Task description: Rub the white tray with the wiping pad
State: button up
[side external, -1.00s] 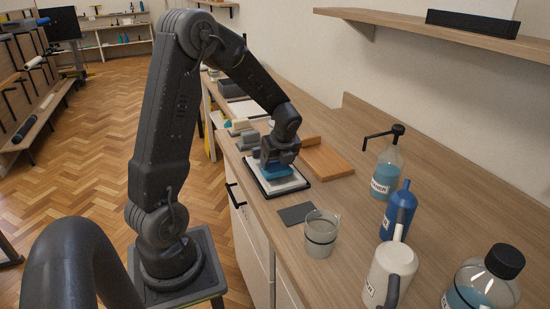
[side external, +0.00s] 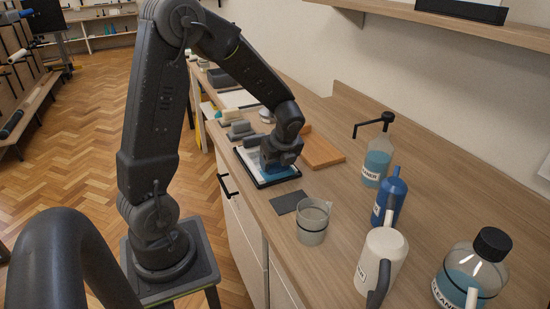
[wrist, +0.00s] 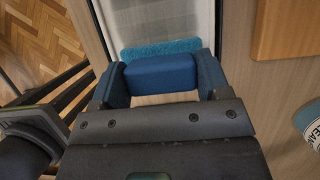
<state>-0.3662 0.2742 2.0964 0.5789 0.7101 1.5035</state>
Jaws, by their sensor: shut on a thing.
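The white tray (side external: 243,157) with a dark rim lies flat on the wooden counter, partly hidden behind my gripper (side external: 277,161). In the wrist view, my gripper (wrist: 162,77) is shut on the blue handle block of the wiping pad (wrist: 160,50), whose teal fuzzy edge shows beyond the block. The pad (side external: 271,165) is low over the tray's near right part and appears to rest on it; the exact contact is hidden. The tray's pale surface (wrist: 172,18) extends ahead of the pad in the wrist view.
A wooden board (side external: 322,152) lies right of the tray. A dark flat square (side external: 289,202) and a clear cup (side external: 313,222) stand nearer. A pump bottle (side external: 377,162), blue bottle (side external: 391,204), white jug (side external: 380,262) and cleaner bottle (side external: 470,270) stand at right. Grey blocks (side external: 240,130) lie behind.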

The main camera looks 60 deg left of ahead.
jog(key=shift+a, duration=0.1)
jog(key=shift+a, duration=3.1)
jog(key=shift+a, duration=0.15)
jog(key=a, duration=0.6)
jog(key=shift+d, duration=0.1)
jog(key=shift+d, duration=3.1)
jog(key=shift+d, duration=0.1)
